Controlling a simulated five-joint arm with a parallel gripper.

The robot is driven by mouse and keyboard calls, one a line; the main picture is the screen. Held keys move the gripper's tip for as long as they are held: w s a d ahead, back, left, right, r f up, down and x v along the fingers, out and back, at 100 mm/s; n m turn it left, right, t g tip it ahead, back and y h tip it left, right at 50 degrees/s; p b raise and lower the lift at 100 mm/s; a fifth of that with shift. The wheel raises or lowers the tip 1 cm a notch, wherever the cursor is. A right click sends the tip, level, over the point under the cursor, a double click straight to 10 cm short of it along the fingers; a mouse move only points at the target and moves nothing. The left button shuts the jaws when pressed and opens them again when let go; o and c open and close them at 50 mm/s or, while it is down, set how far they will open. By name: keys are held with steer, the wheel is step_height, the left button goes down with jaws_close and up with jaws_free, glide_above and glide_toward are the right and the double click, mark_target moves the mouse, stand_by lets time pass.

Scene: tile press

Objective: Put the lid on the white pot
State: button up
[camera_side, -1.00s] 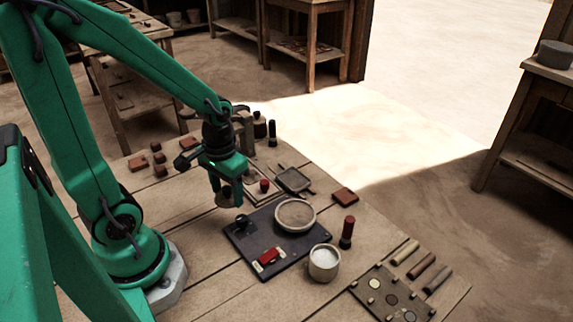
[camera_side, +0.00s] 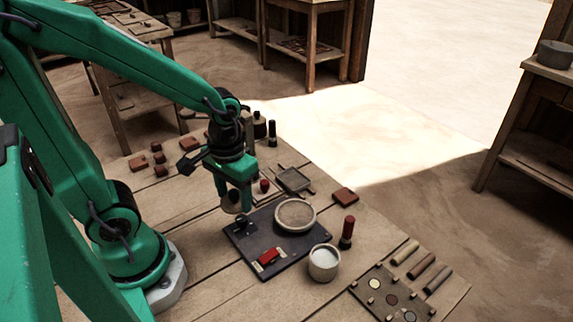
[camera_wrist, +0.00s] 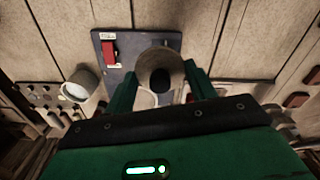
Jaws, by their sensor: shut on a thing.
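My gripper (camera_side: 235,197) is shut on a round, grey-brown lid (camera_side: 233,207) and holds it above the left corner of the dark board. In the wrist view the lid (camera_wrist: 158,62) sits between the green fingers, with a dark knob near its middle. The white pot (camera_side: 323,263) stands on the table at the board's near right edge, apart from the lid. It has a pale rim and white inside. In the wrist view the pot (camera_wrist: 82,85) is to the left of the gripper.
The dark board (camera_side: 272,236) carries a round shallow dish (camera_side: 295,215), a red block (camera_side: 268,256) and a small black knob. A red-topped, dark-based stick (camera_side: 347,232) stands just behind the pot. A tray of coloured discs (camera_side: 385,297) lies at right. Bare planks show in front of the board.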

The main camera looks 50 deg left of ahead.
stand_by(0.3)
steer(key=shift+w+d+r, duration=0.1)
steer(key=shift+w+d, duration=0.3)
steer(key=shift+w, duration=0.05)
steer(key=w+d, duration=0.4)
steer(key=d, duration=0.5)
steer(key=w+d+r, duration=0.1)
steer(key=w+d, duration=0.3)
steer(key=d, duration=0.4)
steer(key=shift+w+d+r, duration=0.15)
steer(key=shift+w+d, duration=0.1)
steer(key=shift+d, duration=0.1)
steer(key=shift+f, duration=3.2)
steer(key=shift+f, duration=0.15)
